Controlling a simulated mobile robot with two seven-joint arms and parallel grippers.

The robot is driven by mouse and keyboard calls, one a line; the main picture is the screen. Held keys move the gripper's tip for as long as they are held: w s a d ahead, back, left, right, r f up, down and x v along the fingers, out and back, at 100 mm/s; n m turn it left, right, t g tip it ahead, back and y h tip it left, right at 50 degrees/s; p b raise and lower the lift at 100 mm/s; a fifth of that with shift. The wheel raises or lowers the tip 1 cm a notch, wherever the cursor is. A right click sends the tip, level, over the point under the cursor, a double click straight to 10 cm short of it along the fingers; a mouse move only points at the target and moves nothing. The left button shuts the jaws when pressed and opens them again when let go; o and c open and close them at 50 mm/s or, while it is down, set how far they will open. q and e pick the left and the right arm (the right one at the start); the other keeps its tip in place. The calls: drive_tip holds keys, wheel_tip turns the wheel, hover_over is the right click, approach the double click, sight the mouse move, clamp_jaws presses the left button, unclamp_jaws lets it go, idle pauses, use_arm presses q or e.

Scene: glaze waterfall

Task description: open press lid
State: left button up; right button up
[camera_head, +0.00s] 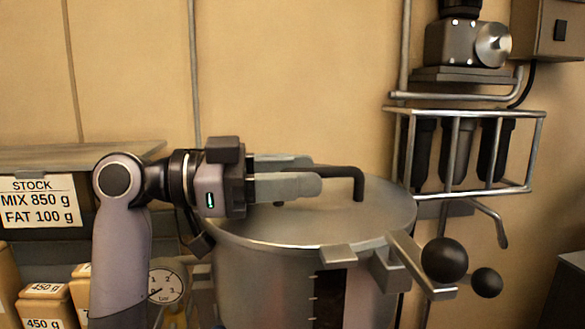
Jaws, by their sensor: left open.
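The press (265,280) is a large metal cylinder in the lower middle of the head view. Its round metal lid (375,212) lies level on top, seated on the rim. A dark bent bar handle (345,172) stands up from the lid. My left gripper (316,174) reaches in from the left just above the lid, with its fingers open. The handle's left end runs in between or behind the fingers; I cannot tell whether they touch it. The handle's far foot is hidden. My right gripper is not in view.
Clamp arms with black ball knobs (444,260) stick out at the press's front right. A wire rack (470,190) with dark cylinders hangs on the wall. A pressure gauge (166,286), a stock sign (40,201) and labelled containers (44,305) are at left.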

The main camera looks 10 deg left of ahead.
use_arm(q)
clamp_jaws()
drive_tip(key=shift+r, duration=0.15)
